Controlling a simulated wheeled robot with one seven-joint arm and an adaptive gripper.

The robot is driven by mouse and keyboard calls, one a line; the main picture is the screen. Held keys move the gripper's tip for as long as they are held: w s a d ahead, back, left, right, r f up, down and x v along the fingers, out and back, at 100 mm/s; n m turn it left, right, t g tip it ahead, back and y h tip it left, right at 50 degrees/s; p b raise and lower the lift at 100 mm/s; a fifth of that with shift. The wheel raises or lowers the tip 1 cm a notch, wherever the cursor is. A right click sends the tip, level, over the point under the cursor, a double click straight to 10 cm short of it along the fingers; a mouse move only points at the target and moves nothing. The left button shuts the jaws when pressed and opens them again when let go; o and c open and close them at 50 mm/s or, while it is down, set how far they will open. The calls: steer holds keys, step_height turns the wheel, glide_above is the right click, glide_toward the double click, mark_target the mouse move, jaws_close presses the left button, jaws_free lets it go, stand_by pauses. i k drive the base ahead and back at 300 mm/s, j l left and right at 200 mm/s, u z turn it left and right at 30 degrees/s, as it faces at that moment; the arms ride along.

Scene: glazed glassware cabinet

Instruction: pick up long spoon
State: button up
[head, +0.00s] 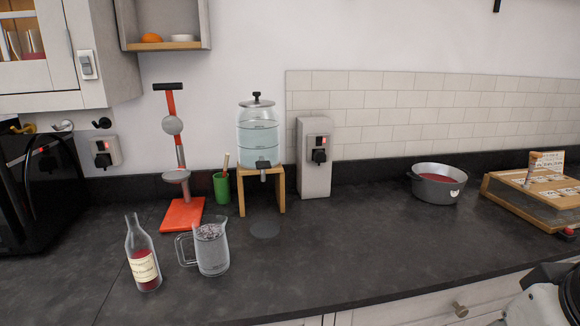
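A slim light wooden handle (226,161) stands up out of a green cup (221,188) on the dark counter. It may be the long spoon, but its lower end is hidden in the cup, so I cannot tell for sure. The cup stands between the red press stand and the water dispenser, close to the wall. My gripper's fingers do not show. A white and dark part at the bottom right corner seems to be my arm, far from the cup.
A bottle (142,258) and a glass pitcher (211,249) stand in front of the cup. The red-based press (182,214) is left of it, the dispenser (258,137) right. A pot (438,184) and a wooden box (530,203) are farther right. The middle counter is clear.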

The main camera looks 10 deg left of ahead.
mark_target(227, 155)
steer(key=i+l+u, duration=0.1)
steer(key=u, duration=0.3)
steer(key=l+u, duration=0.55)
steer(key=u, duration=0.25)
steer(key=i+l, duration=0.05)
